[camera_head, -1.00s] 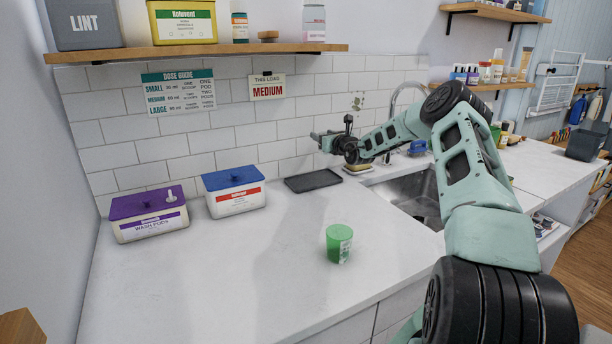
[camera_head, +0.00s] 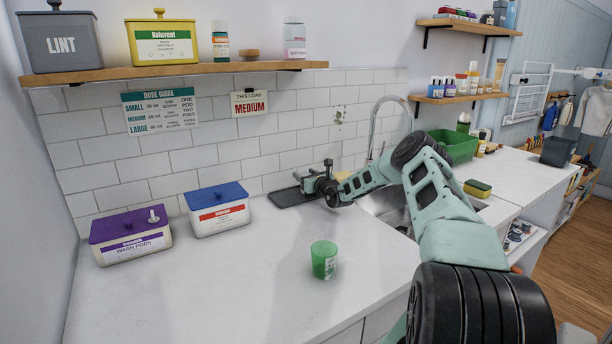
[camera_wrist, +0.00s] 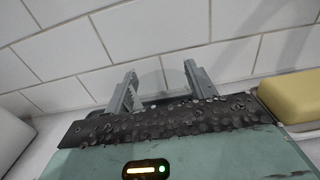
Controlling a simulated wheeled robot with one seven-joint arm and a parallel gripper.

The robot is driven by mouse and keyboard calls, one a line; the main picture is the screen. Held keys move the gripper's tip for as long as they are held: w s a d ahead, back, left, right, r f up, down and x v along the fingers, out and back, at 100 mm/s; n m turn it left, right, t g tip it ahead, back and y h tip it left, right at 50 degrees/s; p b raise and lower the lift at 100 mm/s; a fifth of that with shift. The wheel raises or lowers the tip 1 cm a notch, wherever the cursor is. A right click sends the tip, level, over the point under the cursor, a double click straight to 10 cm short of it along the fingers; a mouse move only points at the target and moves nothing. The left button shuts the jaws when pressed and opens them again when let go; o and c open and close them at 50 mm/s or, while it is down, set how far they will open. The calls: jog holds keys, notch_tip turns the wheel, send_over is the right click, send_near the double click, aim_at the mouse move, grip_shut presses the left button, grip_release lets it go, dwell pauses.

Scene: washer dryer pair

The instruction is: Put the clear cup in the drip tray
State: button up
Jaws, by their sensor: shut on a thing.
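The drip tray (camera_head: 288,198) is a flat dark rectangle on the counter against the tiled wall. My gripper (camera_head: 312,180) is low at the tray's right part, its fingers toward the wall. In the wrist view my gripper (camera_wrist: 160,88) is shut on the clear cup (camera_wrist: 151,72), which shows as a faint see-through shape between the two fingers. The cup is too faint to make out in the head view. I cannot tell whether its base touches the tray.
A green cup (camera_head: 324,260) stands on the front counter. A blue-lidded box (camera_head: 217,212) and a purple-lidded box (camera_head: 130,238) stand left of the tray. A yellow block (camera_wrist: 290,95) is right of my gripper. The sink (camera_head: 385,206) is to the right.

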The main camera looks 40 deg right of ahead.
jog(key=o, duration=1)
jog(key=shift+f, duration=0.1)
jog(key=shift+c, duration=0.2)
jog(key=shift+r, duration=0.2)
jog(key=b+v, duration=0.1)
jog(key=v, duration=1.1)
jog(key=shift+b, duration=0.35)
